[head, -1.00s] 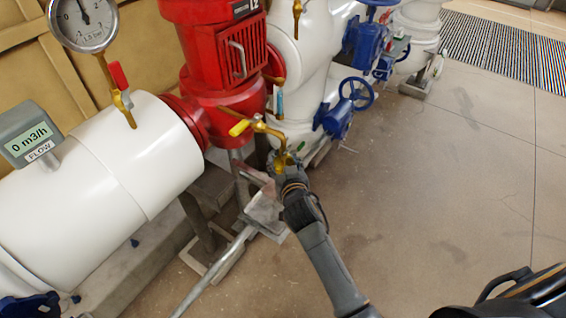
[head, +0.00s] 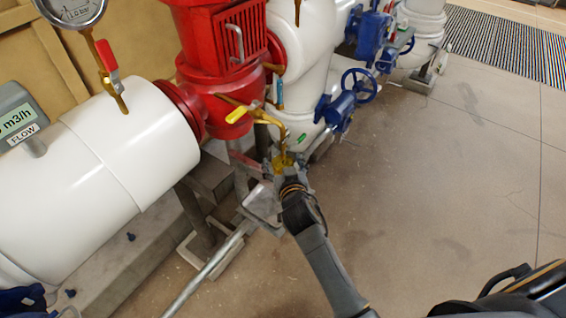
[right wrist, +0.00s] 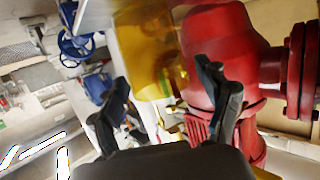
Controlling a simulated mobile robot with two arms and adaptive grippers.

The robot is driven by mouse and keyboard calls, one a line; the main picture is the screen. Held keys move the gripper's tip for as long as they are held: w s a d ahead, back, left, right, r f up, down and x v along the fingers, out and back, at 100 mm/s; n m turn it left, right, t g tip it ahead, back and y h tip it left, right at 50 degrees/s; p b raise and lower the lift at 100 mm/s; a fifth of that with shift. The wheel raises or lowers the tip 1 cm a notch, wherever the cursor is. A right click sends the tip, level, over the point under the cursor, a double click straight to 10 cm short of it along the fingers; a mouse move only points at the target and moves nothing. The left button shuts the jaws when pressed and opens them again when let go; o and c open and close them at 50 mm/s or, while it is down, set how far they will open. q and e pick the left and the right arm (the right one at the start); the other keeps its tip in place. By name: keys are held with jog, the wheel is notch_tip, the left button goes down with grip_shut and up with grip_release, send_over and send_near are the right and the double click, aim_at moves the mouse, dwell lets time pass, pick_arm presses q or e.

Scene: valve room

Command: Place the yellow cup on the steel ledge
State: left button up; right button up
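The yellow cup (right wrist: 148,50) shows large and blurred in the right wrist view, just beyond my right fingertips. In the head view a small yellow patch (head: 283,159) at the end of my right arm looks like it, below a brass pipe. My right gripper (right wrist: 162,75) has its two dark fingers spread, with a gap between the cup and the right-hand finger. In the head view the gripper (head: 286,172) is small and its fingers are hard to make out. A grey metal plate (head: 262,207) left of it may be the steel ledge. My left gripper is out of view.
A red pump housing (head: 222,75) and white pipes (head: 110,150) stand close to the left. A yellow-handled valve (head: 238,114) sits just above the gripper. A blue handwheel (head: 358,86) is to the right. Open concrete floor (head: 440,190) lies at right.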

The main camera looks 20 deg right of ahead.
jog(key=shift+r, duration=0.1)
jog(key=shift+s+r, duration=0.1)
jog(key=shift+r, duration=0.1)
jog(key=v, duration=1.2)
jog(key=s+a+f+n+g+y, duration=0.15)
jog(key=s+f, duration=0.25)
jog(key=f, duration=0.8)
jog(key=s+f+n+g, duration=0.1)
jog(key=s+f+g, duration=0.3)
jog(key=f, duration=0.7)
jog(key=s+a+f+n+g+y, duration=0.15)
jog(key=s+f, duration=0.35)
jog(key=f, duration=0.7)
jog(key=s+d+f+g, duration=0.2)
jog(key=s+f, duration=0.3)
jog(key=s, duration=0.3)
jog(key=s+d+f+g, duration=0.2)
jog(key=s+d+f, duration=0.3)
jog(key=s, duration=0.4)
jog(key=s+d+f+g+h, duration=0.1)
jog(key=s+d+f, duration=0.3)
jog(key=s, duration=0.5)
jog(key=shift+s+f+g, duration=0.2)
jog(key=shift+f+g, duration=0.5)
jog(key=shift+f, duration=0.1)
jog(key=shift+a, duration=0.1)
